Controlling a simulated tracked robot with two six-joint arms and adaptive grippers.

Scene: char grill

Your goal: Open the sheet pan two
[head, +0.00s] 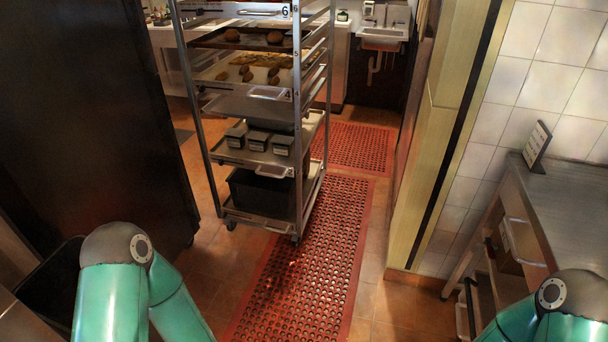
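A wheeled metal rack (327,90) stands ahead of me with several sheet pans on its levels. Only teal links of my two arms show, at the bottom left and bottom right. Neither gripper is in view.
A red perforated mat (312,255) lies on the tiled floor before and beside the rack. A tall dark cabinet (90,110) stands at left. A metal table (565,205) with a small sign (536,147) stands at right. A sink (383,36) is at the back.

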